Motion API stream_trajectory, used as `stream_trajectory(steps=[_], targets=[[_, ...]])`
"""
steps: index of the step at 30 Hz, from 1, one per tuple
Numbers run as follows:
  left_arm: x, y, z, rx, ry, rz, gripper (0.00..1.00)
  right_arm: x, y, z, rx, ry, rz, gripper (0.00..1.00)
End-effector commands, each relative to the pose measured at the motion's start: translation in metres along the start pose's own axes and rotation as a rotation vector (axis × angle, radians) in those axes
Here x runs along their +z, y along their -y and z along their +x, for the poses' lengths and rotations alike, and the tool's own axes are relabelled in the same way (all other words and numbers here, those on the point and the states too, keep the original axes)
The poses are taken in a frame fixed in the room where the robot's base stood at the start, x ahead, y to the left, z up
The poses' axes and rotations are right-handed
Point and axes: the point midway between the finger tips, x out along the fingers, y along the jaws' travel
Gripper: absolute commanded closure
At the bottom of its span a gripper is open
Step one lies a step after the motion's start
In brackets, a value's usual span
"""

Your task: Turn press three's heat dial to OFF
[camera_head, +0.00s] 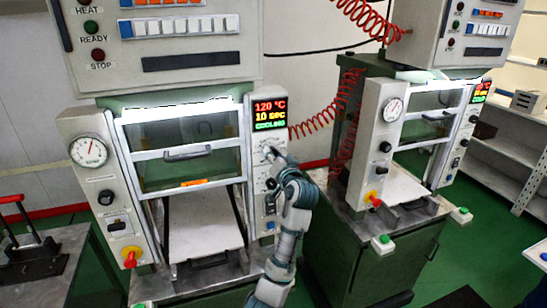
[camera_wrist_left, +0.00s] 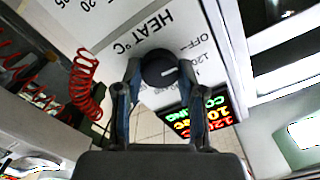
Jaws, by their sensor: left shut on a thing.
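In the head view, the nearer press (camera_head: 183,155) has a right-hand panel with a lit display (camera_head: 269,114) reading 120 °C, 10 sec and COOLING. My left gripper (camera_head: 271,154) is at this panel, just below the display, and hides most of the dial there. In the left wrist view, the black round heat dial (camera_wrist_left: 157,72) sits between the two fingers of my left gripper (camera_wrist_left: 160,66), which is shut on it. The dial's white mark faces right, toward the printed 120 and OFF labels (camera_wrist_left: 186,48). I cannot tell its exact setting. My right gripper is not in view.
A second press (camera_head: 400,145) stands to the right, with a red coiled hose (camera_head: 318,122) between the presses. The nearer press has a pressure gauge (camera_head: 89,151) and a red-yellow knob (camera_head: 130,258) on its left panel. A grey shelf (camera_head: 505,150) stands far right.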

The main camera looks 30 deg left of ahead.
Motion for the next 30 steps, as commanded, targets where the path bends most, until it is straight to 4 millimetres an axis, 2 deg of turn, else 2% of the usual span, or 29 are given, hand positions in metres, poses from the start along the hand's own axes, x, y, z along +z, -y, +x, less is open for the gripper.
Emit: stream_trajectory(steps=[1,9,23,24,26,30], targets=[[0.0072,-0.0085,-0.0004,0.013,0.017,-0.014,0.96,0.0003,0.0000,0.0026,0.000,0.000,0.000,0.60],[0.0067,-0.0074,0.0003,0.010,0.017,-0.080,0.96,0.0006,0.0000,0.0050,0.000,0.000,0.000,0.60],[0.0063,-0.0070,0.0007,0.011,0.016,-0.090,0.96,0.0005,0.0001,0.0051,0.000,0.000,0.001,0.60],[0.0064,-0.0071,0.0008,0.011,0.016,-0.090,0.51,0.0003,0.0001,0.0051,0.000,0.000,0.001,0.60],[0.0060,-0.0065,0.0008,0.010,0.015,-0.090,0.36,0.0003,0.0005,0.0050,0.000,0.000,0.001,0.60],[0.0048,-0.0042,0.0018,0.007,0.012,-0.092,0.36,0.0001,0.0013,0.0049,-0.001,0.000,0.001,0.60]])
